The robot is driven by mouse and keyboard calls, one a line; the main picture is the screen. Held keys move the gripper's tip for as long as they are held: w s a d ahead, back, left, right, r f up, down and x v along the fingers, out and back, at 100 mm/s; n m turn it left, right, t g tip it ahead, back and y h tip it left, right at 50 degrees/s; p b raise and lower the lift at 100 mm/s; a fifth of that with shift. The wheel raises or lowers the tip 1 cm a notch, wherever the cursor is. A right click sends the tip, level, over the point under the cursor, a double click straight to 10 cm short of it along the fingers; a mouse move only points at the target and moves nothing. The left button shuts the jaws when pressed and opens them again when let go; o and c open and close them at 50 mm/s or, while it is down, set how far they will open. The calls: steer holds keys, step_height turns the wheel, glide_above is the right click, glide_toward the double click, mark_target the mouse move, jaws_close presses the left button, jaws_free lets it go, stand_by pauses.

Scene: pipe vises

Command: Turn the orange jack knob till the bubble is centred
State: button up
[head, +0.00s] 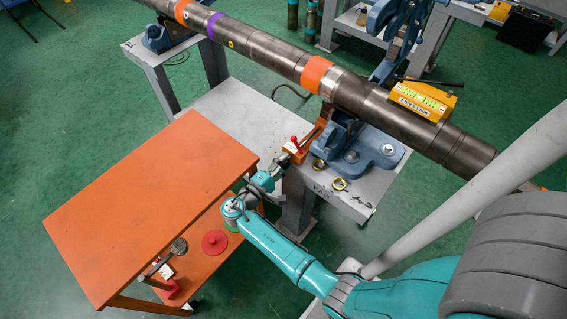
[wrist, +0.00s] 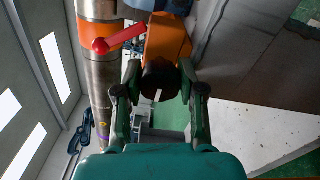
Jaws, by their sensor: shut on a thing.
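The orange jack (head: 296,152) sits under the pipe at the front of the grey bench. In the wrist view its orange body (wrist: 168,38) ends in a dark round knob (wrist: 158,82) with a white mark. My gripper (wrist: 161,90) is shut on this knob, one finger on each side; it also shows in the head view (head: 283,163). A yellow level (head: 422,100) with green vials lies on the pipe (head: 366,100). Its bubble is too small to make out.
A red lever (wrist: 118,41) stands close beside the jack. A blue vise (head: 358,150) and two brass rings (head: 339,184) are on the bench (head: 230,105). An orange table (head: 145,200) stands at left, with a red disc (head: 214,242) on its lower shelf.

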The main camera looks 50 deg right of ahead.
stand_by(0.3)
steer(key=o, duration=1.2)
steer(key=shift+c, duration=0.2)
steer(key=a, duration=1.2)
steer(key=shift+s, duration=0.2)
